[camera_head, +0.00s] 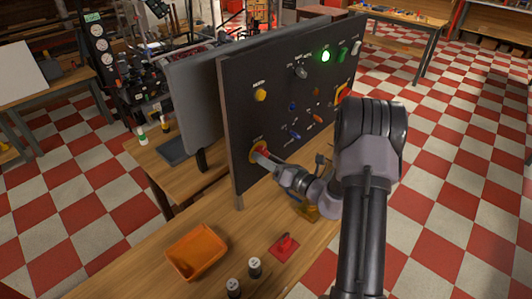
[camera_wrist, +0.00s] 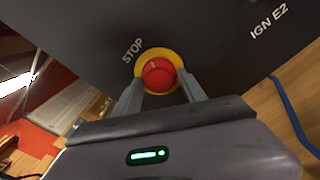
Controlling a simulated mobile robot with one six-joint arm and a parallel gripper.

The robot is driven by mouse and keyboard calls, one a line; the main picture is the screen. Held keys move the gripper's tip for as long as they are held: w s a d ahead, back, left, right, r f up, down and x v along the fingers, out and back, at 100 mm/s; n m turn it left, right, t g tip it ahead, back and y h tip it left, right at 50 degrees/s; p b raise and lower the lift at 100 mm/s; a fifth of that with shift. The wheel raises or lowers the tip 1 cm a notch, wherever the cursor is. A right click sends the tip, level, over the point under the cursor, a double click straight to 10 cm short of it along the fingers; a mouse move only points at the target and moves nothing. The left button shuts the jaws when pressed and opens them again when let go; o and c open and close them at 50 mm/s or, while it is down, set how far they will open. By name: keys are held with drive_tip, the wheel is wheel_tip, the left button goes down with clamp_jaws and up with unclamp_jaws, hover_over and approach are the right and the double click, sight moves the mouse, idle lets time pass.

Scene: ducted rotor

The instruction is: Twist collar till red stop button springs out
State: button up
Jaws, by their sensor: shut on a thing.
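The red stop button (camera_wrist: 158,76) sits on a yellow round plate below the word STOP on the dark panel (camera_wrist: 80,25). In the head view the yellow plate of the stop button (camera_head: 259,147) shows at the panel's lower left, and my gripper (camera_head: 265,157) reaches it from the right. In the wrist view my gripper (camera_wrist: 160,88) has one finger on each side of the red button and is shut on it. The fingertips cover the left and right sides of the button. I cannot tell whether the button is pressed in or out.
On the wooden table (camera_head: 130,265) lie an orange tray (camera_head: 196,251), a red item (camera_head: 284,247) and two small dark cylinders with pale tops (camera_head: 254,267). The table's left front is clear.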

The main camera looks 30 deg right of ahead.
drive_tip(key=shift+m+p, duration=0.95)
drive_tip(key=shift+m, duration=0.25)
drive_tip(key=o, duration=1.4)
drive_tip(key=shift+c, duration=0.2)
drive_tip(key=p+v, duration=0.1)
drive_tip(key=v, duration=1.6)
drive_tip(key=shift+s+p, duration=0.2)
drive_tip(key=shift+p, duration=0.15)
